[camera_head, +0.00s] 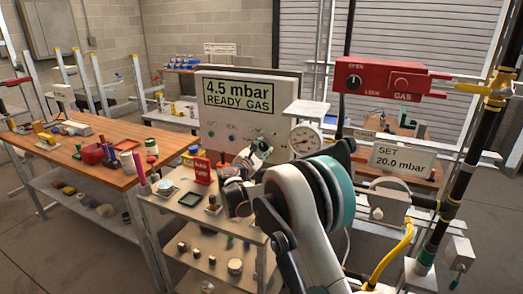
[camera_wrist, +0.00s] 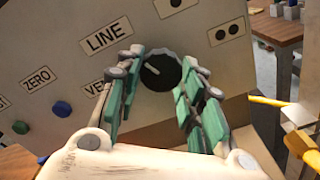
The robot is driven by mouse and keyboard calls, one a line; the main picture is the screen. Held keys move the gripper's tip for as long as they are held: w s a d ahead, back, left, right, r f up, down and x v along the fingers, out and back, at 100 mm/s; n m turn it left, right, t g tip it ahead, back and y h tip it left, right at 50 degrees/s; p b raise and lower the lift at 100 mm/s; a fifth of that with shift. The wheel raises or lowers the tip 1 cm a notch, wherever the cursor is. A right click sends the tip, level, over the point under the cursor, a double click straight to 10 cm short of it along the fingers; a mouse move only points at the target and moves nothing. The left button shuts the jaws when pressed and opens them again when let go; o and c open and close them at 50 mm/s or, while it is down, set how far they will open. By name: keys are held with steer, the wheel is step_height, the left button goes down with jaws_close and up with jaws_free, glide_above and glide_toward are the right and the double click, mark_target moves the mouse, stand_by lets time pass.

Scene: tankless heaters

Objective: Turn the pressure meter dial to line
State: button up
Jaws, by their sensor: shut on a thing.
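The black round dial (camera_wrist: 161,70) with a white pointer mark sits on the panel face in the wrist view. Its pointer is tilted up and to the left, toward the LINE label (camera_wrist: 106,37). My gripper (camera_wrist: 160,72) is shut on the dial, with teal-padded fingers on its left and right sides. In the head view the pressure meter (camera_head: 222,112) is a pale box whose display reads 4.5 mbar, READY GAS. My arm hides the dial in that view.
A ZERO label (camera_wrist: 38,78) and green and blue buttons are left of the dial. A round gauge (camera_head: 305,140), a red gas box (camera_head: 385,80) and a SET 20.0 mbar sign (camera_head: 401,159) stand to the right. A cluttered wooden table (camera_head: 85,172) is at left.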

steer(key=shift+m, duration=0.4)
steer(key=o, duration=1.1)
steer(key=shift+c, duration=0.2)
steer(key=v, duration=1.2)
